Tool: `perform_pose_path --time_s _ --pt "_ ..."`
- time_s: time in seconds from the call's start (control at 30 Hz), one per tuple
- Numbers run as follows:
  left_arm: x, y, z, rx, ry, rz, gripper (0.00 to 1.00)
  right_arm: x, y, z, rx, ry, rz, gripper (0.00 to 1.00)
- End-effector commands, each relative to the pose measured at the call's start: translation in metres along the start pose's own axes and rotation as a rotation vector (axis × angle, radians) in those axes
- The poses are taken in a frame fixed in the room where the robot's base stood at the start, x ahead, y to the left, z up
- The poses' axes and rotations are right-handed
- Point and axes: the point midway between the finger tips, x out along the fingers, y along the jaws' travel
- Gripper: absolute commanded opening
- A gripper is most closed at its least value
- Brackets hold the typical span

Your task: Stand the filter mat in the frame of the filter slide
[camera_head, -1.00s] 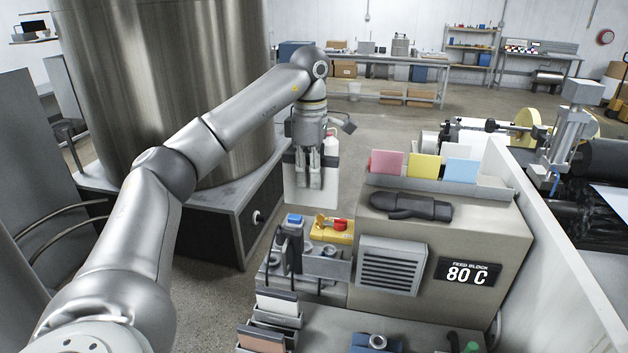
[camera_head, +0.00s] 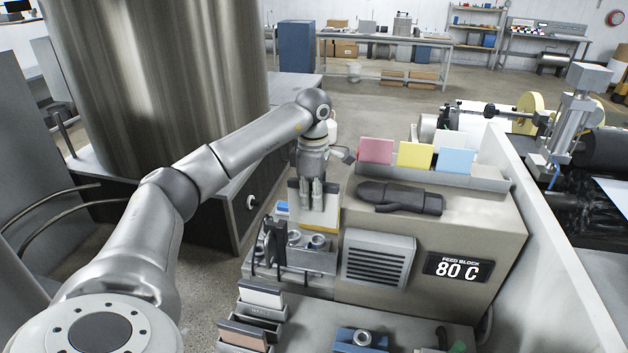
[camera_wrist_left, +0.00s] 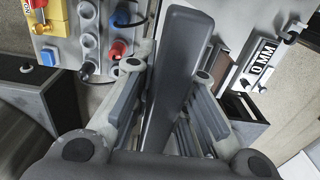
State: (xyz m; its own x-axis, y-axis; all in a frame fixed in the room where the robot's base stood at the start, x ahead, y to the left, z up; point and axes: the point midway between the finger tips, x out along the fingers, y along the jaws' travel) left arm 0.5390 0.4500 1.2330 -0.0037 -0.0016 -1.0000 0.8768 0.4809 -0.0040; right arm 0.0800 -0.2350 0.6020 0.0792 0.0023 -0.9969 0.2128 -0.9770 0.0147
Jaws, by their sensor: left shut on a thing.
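My left gripper (camera_head: 317,207) is shut on an upright pale panel with a dark top edge, which I take to be the filter mat (camera_head: 325,222). In the left wrist view the held mat (camera_wrist_left: 186,50) is a dark grey slab seen nearly edge-on between the fingers (camera_wrist_left: 160,112). In the head view the mat hangs behind the grey block with metal fittings (camera_head: 304,258). A dark upright piece (camera_head: 275,240), possibly the frame of the filter slide, stands at that block's left; I cannot tell for sure. My right gripper is out of view.
Holders with pale, dark-topped panels (camera_head: 261,295) stand in front. The feed block (camera_head: 470,235) carries a dark mitt (camera_head: 400,198) and pink, yellow and blue cards (camera_head: 415,155). Red and blue knobs (camera_wrist_left: 118,48) show in the wrist view. A "0 MM" display (camera_wrist_left: 262,66) is at right.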

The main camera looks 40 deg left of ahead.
Motion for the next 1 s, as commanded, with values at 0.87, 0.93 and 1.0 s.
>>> perform_pose_path --time_s 0.87,0.93,1.0 --pt "0.026 -0.001 -0.002 -0.002 0.0 0.002 0.0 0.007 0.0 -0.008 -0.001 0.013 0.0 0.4" --pt "0.032 -0.001 -0.002 -0.002 0.0 0.001 0.0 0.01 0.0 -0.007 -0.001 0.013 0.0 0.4" --pt "0.038 -0.001 -0.002 -0.002 0.0 0.001 0.0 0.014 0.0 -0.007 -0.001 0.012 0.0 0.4"
